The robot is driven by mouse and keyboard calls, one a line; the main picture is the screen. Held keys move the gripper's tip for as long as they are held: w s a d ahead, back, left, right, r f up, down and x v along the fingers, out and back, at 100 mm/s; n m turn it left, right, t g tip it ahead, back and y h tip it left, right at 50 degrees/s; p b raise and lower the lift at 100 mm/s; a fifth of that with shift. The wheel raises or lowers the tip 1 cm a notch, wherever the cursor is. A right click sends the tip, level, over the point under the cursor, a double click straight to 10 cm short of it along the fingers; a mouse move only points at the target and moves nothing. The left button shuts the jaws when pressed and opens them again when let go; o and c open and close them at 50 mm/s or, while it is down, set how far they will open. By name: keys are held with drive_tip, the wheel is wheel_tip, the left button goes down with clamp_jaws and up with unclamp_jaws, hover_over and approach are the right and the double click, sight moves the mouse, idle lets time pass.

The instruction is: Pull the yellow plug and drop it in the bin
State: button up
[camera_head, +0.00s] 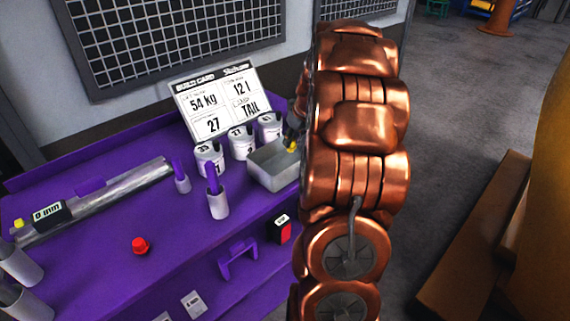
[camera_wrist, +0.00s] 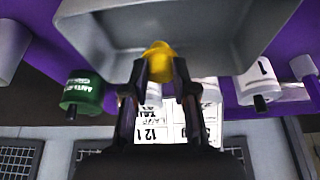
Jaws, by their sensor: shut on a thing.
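My gripper (camera_wrist: 160,78) is shut on the yellow plug (camera_wrist: 158,58). In the wrist view the plug's rounded end sticks out past the fingertips, in front of the grey bin (camera_wrist: 255,28). In the head view the yellow plug (camera_head: 291,146) shows small at the right part of the open grey bin (camera_head: 268,179), at about rim height. I cannot tell whether it is over the opening. My copper arm hides the bin's right end and most of the gripper (camera_head: 291,138).
White numbered canisters (camera_head: 209,158) stand behind the bin, below a build card (camera_head: 222,100). A dark green canister (camera_wrist: 82,93) shows in the wrist view. Purple-handled tools in white holders (camera_head: 217,198) stand left of the bin. A red knob (camera_head: 140,245) sits on the purple bench (camera_head: 100,222).

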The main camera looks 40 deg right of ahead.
drive_tip(key=shift+f, duration=0.25)
drive_tip(key=o, duration=1)
drive_tip(key=v, duration=1.2)
drive_tip(key=shift+a, duration=0.1)
